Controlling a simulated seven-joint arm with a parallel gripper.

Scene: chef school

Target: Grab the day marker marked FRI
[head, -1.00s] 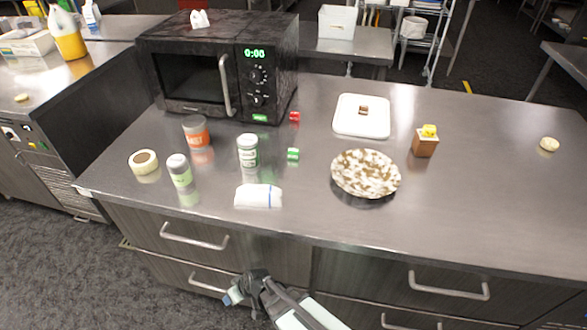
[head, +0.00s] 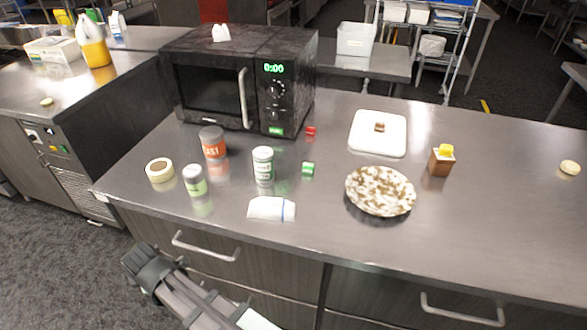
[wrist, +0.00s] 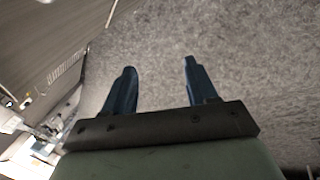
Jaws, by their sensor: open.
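Small blocks that may be day markers sit on the steel counter (head: 480,220): a red one (head: 311,132) right of the microwave and a green and white one (head: 308,168) nearer the front. A brown one (head: 379,127) lies on a white square lid. Their lettering is too small to read, so I cannot tell which is marked FRI. My gripper (head: 145,262) is in front of the drawers at lower left, away from the blocks. The wrist view shows its two dark blue fingers (wrist: 160,85) apart and empty above the grey floor.
A black microwave (head: 210,85) stands at the back left. Jars (head: 263,165), a tape roll (head: 160,170), a folded white cloth (head: 270,209), a speckled plate (head: 380,190), the white lid (head: 362,145) and a yellow-topped brown bottle (head: 441,162) stand around. The counter's right side is mostly clear.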

